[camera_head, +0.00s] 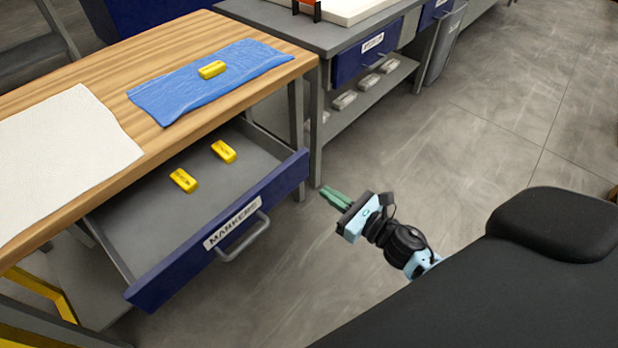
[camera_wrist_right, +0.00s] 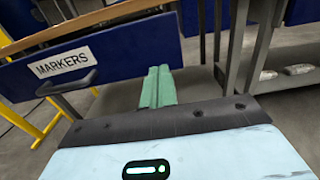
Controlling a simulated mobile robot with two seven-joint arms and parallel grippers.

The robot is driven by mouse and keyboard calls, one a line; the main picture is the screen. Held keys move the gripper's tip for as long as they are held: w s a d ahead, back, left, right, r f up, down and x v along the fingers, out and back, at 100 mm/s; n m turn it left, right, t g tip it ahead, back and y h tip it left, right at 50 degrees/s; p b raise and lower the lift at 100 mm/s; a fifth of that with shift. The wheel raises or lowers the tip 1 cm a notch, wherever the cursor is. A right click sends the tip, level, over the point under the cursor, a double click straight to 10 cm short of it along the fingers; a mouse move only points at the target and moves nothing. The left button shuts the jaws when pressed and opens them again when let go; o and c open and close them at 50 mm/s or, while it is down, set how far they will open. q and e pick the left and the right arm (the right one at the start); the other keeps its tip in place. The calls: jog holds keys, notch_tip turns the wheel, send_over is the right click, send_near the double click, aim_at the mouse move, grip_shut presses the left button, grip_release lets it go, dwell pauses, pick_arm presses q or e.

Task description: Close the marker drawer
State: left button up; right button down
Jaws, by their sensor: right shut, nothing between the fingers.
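The marker drawer (camera_head: 228,232) is blue with a white MARKERS label and a grey bar handle (camera_head: 243,238). It stands pulled out from under the wooden workbench, with two yellow markers (camera_head: 183,180) lying inside. In the right wrist view the drawer front (camera_wrist_right: 130,55) fills the upper left, with its handle (camera_wrist_right: 68,83) at the left. My right gripper (camera_head: 334,197) is shut and empty, with green fingers together. It is in front of the drawer's right end, apart from the handle. In the right wrist view its fingertips (camera_wrist_right: 158,70) reach toward the lower edge of the drawer front. My left gripper is not in view.
On the wooden bench top (camera_head: 150,60) lie a blue cloth (camera_head: 170,100) with a yellow block (camera_head: 212,69) on it and a white sheet (camera_head: 65,150). A grey bench (camera_head: 290,35) with a blue drawer stands behind. The floor right of the drawer is clear.

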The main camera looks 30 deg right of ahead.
aim_at(299, 174)
pick_arm(q)
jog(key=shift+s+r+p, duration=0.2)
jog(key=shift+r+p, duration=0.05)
jog(key=shift+p, duration=0.1)
pick_arm(e)
jog(key=x, duration=0.7)
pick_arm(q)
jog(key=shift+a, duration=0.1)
